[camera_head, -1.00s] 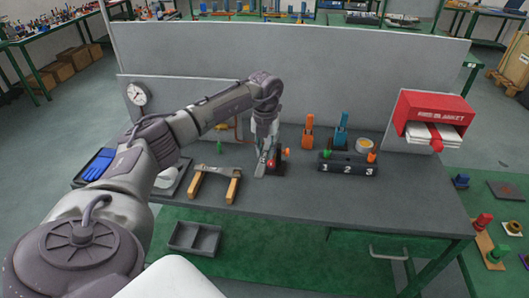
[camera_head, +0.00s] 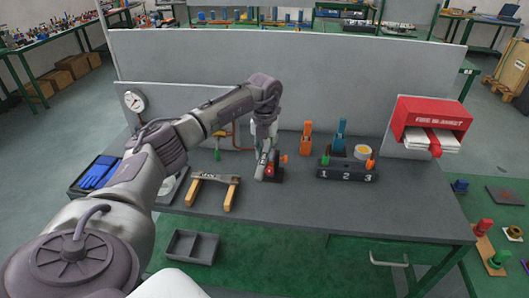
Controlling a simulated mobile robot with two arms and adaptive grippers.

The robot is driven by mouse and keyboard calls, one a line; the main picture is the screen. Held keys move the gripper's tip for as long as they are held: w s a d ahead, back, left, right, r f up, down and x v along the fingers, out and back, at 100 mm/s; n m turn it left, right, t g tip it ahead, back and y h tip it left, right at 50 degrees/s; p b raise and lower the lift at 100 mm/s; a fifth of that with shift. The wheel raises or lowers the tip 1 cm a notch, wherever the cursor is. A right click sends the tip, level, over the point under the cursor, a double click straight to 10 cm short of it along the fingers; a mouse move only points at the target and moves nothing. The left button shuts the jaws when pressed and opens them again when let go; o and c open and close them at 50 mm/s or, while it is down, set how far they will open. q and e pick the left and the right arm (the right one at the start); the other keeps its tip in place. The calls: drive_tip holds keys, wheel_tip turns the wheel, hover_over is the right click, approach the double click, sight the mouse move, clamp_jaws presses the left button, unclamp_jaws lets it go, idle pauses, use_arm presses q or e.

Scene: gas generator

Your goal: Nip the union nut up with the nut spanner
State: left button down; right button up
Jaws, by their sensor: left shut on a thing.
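My left gripper (camera_head: 264,164) is at the middle of the grey bench, pointing down beside a small dark stand (camera_head: 278,172) with red and orange parts. It is shut on a slim grey tool that slants downward, which I take to be the nut spanner (camera_head: 262,160). The fingers and wrist hide most of it. The union nut cannot be made out; the gripper covers that spot, and I cannot tell whether the tool touches it. My right gripper is not in view.
A two-handled wooden-grip tool (camera_head: 214,178) lies left of the gripper. An orange holder (camera_head: 307,138), a blue holder (camera_head: 340,135) and a numbered black block (camera_head: 346,174) stand to the right. A gauge (camera_head: 134,101) is on the back panel. The front right bench is clear.

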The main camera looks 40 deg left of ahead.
use_arm(q)
drive_tip(key=shift+a, duration=0.1)
drive_tip(key=shift+s+a+m, duration=0.25)
drive_tip(key=shift+a+m, duration=0.4)
drive_tip(key=shift+m, duration=0.1)
drive_tip(key=shift+s+a+m, duration=0.25)
drive_tip(key=shift+a+m, duration=0.4)
drive_tip(key=shift+m, duration=0.1)
drive_tip(key=shift+s, duration=0.15)
drive_tip(key=shift+n, duration=0.4)
drive_tip(key=shift+s+d+p, duration=0.2)
drive_tip(key=shift+s+p, duration=0.15)
drive_tip(key=shift+s, duration=0.5)
drive_tip(key=shift+s+d+p, duration=0.2)
drive_tip(key=shift+s+p, duration=0.1)
drive_tip(key=shift+s, duration=0.6)
drive_tip(key=shift+s+d+p, duration=0.2)
drive_tip(key=shift+s+p, duration=0.15)
drive_tip(key=shift+s, duration=0.5)
